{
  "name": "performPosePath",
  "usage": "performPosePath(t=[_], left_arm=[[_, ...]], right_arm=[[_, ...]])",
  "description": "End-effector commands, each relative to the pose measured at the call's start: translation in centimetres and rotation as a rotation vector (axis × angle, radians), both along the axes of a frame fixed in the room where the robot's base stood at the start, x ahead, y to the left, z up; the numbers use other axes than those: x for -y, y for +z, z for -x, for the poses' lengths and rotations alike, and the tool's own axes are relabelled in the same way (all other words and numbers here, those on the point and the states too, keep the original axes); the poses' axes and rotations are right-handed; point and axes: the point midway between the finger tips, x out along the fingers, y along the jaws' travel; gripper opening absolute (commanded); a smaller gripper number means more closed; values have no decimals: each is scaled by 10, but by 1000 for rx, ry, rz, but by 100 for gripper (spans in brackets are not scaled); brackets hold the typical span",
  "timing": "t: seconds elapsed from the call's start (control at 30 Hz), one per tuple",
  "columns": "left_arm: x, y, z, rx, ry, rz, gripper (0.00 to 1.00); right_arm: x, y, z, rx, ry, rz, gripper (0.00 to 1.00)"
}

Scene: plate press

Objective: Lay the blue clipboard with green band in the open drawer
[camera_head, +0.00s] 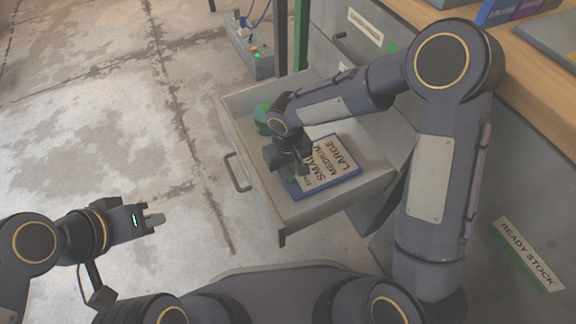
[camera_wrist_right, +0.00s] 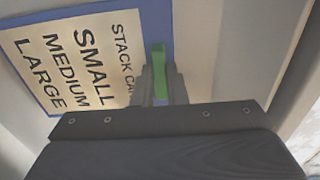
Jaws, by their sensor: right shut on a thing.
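The blue clipboard (camera_head: 347,178) carries a cream sheet lettered SMALL, MEDIUM, LARGE. It is inside the open drawer (camera_head: 297,219), face up and roughly flat; I cannot tell whether it touches the drawer floor. My right gripper (camera_head: 291,173) is over the clipboard's left edge. In the right wrist view the clipboard (camera_wrist_right: 166,17) extends ahead of my right gripper (camera_wrist_right: 160,88), whose fingers are shut on its green band (camera_wrist_right: 159,70). My left gripper (camera_head: 154,219) is empty, out over the floor at left; its finger gap is not clear.
The drawer handle (camera_head: 236,172) faces the open floor. A wooden counter (camera_head: 520,85) with binders runs along the right, above a grey cabinet front labelled READY STOCK (camera_head: 530,254).

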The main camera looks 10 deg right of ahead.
Motion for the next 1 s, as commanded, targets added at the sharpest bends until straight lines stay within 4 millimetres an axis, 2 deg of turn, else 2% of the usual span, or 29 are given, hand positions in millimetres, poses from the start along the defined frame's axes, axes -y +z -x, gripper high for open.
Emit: performPosePath(t=[1.0], left_arm=[[0, -11, 0, 0, 0, 0, 0]], right_arm=[[0, -14, 0, 1, 0, 0, 0]])
